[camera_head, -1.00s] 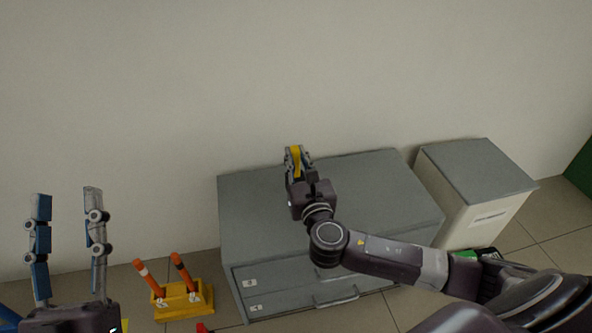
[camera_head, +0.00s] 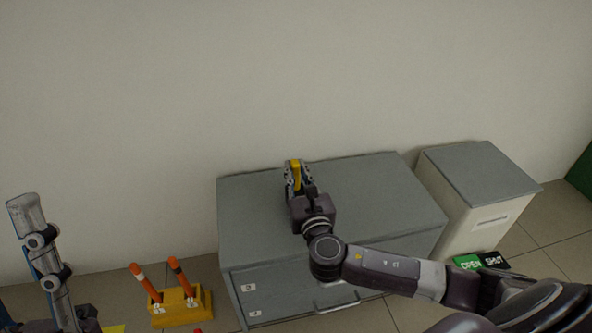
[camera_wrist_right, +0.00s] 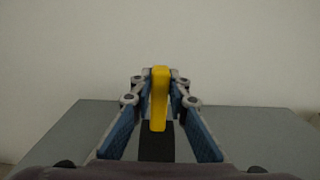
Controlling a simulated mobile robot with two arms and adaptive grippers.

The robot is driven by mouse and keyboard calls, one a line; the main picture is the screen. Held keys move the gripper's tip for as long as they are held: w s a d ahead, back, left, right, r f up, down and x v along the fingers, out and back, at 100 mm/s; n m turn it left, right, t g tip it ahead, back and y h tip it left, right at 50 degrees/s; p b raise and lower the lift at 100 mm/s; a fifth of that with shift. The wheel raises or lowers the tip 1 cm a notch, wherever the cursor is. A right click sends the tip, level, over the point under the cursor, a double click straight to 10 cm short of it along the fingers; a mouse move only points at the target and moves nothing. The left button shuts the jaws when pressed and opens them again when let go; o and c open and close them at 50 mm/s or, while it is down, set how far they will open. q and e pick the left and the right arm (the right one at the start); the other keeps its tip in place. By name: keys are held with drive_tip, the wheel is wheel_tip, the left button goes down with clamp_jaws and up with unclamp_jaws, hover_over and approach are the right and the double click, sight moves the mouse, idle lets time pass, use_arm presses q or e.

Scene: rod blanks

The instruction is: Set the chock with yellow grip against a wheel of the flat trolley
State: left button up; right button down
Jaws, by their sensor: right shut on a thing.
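The chock's yellow grip (camera_head: 296,174) shows between the fingers of my right gripper (camera_head: 294,170), above the grey cabinet top. In the right wrist view the yellow grip (camera_wrist_right: 160,98) stands upright between both fingers, with a dark part (camera_wrist_right: 157,142) below it. My right gripper is shut on it. Whether the chock touches the cabinet top cannot be told. My left gripper (camera_head: 42,250) is at the lower left, seen from the side, with one finger largely covering the other, so its opening cannot be judged. The flat trolley is not recognisable in these views.
The grey cabinet (camera_head: 390,190) stands against the wall. A pale box with a grey lid (camera_head: 478,175) is to its right. A yellow stand (camera_head: 180,306) with two orange posts is on the floor at left. Green and black signs (camera_head: 480,262) lie near my right arm.

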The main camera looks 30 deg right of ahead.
drive_tip(key=c, duration=1.8)
unclamp_jaws()
drive_tip(key=shift+c, duration=0.2)
drive_tip(key=shift+r, duration=0.1)
